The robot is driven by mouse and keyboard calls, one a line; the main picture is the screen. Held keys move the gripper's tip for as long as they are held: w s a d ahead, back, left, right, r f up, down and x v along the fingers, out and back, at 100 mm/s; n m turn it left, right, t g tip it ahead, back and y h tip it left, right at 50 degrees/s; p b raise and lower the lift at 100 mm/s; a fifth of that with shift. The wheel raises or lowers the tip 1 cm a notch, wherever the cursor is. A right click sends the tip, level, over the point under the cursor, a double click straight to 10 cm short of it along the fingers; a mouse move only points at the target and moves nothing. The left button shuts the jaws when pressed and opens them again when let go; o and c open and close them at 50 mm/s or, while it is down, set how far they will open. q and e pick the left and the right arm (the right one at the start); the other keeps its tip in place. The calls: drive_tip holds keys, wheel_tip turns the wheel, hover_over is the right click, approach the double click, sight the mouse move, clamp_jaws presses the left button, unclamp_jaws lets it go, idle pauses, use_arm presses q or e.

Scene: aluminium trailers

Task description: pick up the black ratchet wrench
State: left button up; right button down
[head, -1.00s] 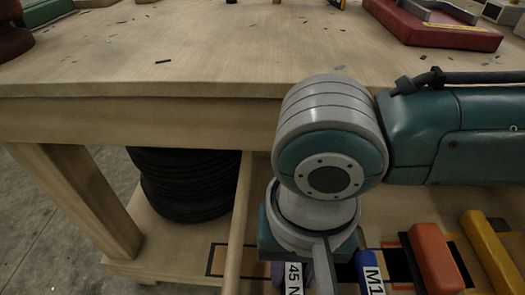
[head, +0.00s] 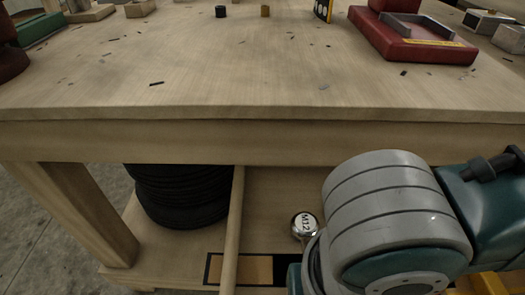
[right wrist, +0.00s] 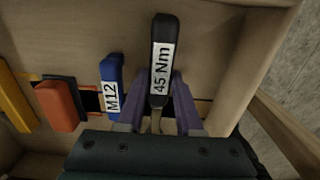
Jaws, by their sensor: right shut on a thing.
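The black ratchet wrench (right wrist: 165,32) shows in the right wrist view as a black handle with a white "45 Nm" label. My right gripper (right wrist: 160,76) is shut on this handle, with a purple finger on each side. In the head view my right arm hides the gripper and the handle. A round silver tool head marked "M12" (head: 305,224) shows beside my arm there; I cannot tell if it belongs to the held wrench. My left gripper is in neither current view.
A blue handle labelled M12 (right wrist: 111,84), a red-orange handle (right wrist: 57,104) and a yellow handle (right wrist: 14,100) stand to the left in the right wrist view. The wooden tabletop (head: 230,75) is above the lower shelf. Black tyres (head: 180,195) sit on that shelf.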

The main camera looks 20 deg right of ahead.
drive_tip(key=shift+s+d+r+p, duration=0.15)
drive_tip(key=shift+s+r+p, duration=0.2)
drive_tip(key=shift+s, duration=0.2)
drive_tip(key=shift+s+d+r+p, duration=0.15)
drive_tip(key=shift+s+r+p, duration=0.05)
drive_tip(key=shift+s+r, duration=0.25)
wheel_tip(320, 180, up, 12)
drive_tip(key=p, duration=0.5)
drive_tip(key=shift+r, duration=0.15)
